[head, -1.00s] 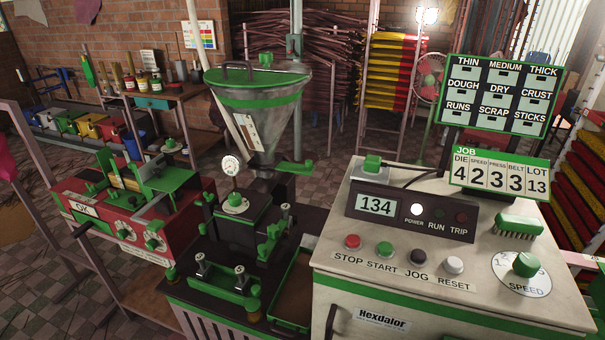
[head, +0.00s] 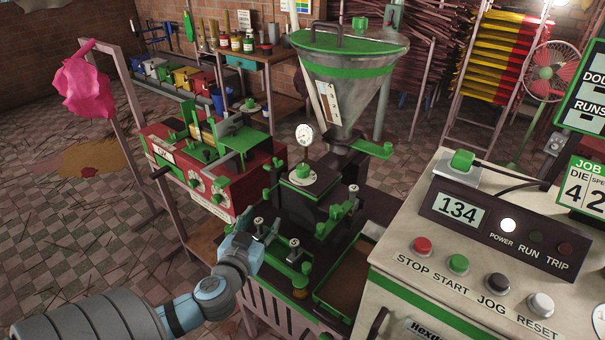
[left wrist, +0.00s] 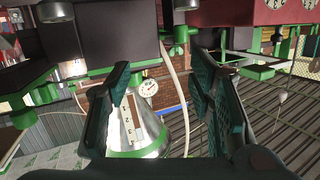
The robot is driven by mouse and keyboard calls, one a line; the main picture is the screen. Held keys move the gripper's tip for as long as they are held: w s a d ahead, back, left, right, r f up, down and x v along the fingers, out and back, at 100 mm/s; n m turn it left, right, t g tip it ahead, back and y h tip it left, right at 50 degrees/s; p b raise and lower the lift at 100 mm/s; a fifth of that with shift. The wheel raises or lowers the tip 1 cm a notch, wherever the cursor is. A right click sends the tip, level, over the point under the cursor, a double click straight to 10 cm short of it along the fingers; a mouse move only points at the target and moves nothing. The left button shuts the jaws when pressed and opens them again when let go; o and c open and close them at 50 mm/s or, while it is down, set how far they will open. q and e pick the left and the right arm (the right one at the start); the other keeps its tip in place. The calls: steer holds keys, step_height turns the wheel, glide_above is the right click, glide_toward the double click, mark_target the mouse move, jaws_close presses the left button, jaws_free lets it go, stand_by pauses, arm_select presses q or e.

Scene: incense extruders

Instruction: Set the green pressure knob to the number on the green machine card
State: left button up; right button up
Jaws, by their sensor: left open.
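The green pressure knob (head: 303,170) sits on a round white dial on the dark extruder, just below the white gauge (head: 304,134). Its setting is too small to read. The green job card (head: 587,188) is cut by the right edge; DIE 4 and a 2 beside it show, and its other numbers are out of view. My left gripper (head: 262,229) is at the extruder's front, left of and nearer than the knob, apart from it. In the left wrist view its two fingers (left wrist: 163,68) are open, with nothing held between them. My right gripper is out of view.
The metal hopper (head: 345,85) rises behind the knob. Green clamps (head: 287,265) and small posts stand near my gripper. The control box (head: 470,285) is at the right, the red machine (head: 210,160) at the left. A pink cloth (head: 83,83) hangs on a post.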

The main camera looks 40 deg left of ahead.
mark_target(300, 171)
arm_select(q)
steer(key=w+d+r+m+t+h, duration=0.2)
steer(key=w+r+t+h, duration=0.15)
steer(key=r, duration=0.25)
steer(key=shift+y, duration=0.25)
steer(key=w+a+p, duration=0.1)
steer(key=w, duration=0.3)
steer(key=w+a+p, duration=0.1)
steer(key=w, duration=0.3)
steer(key=w+a+p, duration=0.1)
steer(key=w, duration=0.4)
steer(key=shift+f, duration=0.2)
steer(key=shift+w, duration=0.5)
steer(key=shift+f, duration=0.1)
steer(key=shift+c, duration=0.6)
jaws_close()
